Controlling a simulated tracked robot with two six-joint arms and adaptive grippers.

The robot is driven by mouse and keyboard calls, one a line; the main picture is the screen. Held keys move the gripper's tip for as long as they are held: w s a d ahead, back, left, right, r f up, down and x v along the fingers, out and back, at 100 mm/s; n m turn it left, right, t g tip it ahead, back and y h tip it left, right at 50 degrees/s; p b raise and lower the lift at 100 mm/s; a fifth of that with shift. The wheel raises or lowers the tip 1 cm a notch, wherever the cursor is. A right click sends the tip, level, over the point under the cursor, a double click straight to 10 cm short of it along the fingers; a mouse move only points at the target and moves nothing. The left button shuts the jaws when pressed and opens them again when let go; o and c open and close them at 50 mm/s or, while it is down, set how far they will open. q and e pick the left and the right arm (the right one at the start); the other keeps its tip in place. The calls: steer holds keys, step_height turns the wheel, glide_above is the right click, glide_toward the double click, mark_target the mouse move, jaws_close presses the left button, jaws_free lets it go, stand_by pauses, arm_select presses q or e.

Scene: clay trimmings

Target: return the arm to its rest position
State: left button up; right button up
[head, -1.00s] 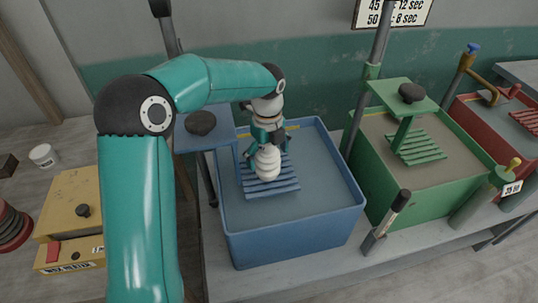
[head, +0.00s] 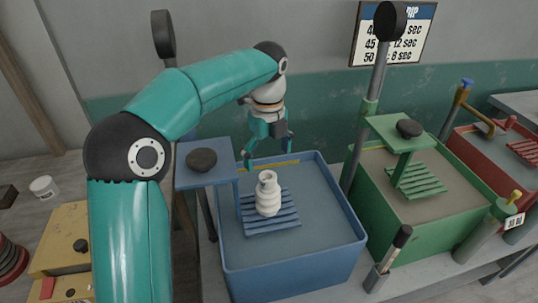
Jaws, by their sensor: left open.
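My left gripper (head: 268,154) is open and empty, pointing down above the back part of the blue tub (head: 295,262). Its arm comes in from the left and arches over. A cream, ridged vase (head: 268,194) stands upright on the blue slatted rack (head: 284,222) inside the blue tub, below and apart from the gripper. My right gripper is not in view.
A blue stand with a black knob (head: 201,160) rises at the tub's left edge. A green tub (head: 440,225) with a raised plate and a red tub (head: 488,150) stand to the right. Yellow boxes (head: 62,238) lie at left. A sign (head: 393,40) hangs behind.

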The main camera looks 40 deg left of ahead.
arm_select(q)
steer(key=shift+d+f, duration=0.1)
stand_by(0.4)
steer(key=s+d+f+n+g+h+p, duration=0.25)
steer(key=s+d+f+n, duration=0.35)
steer(key=d, duration=0.4)
steer(key=s+d+f+n+g+h+p, duration=0.25)
steer(key=s+d+f+n+p, duration=0.2)
steer(key=d+f+n, duration=0.45)
steer(key=s+f+n+t, duration=0.2)
steer(key=s+f+n, duration=0.2)
steer(key=f, duration=0.4)
steer(key=s+f+n+t+y+p, duration=0.1)
steer(key=s+f+n+t, duration=0.2)
steer(key=f, duration=0.5)
steer(key=shift+s+d+f+n+t, duration=0.25)
steer(key=shift+s+d+n, duration=0.2)
steer(key=shift+s+n, duration=0.35)
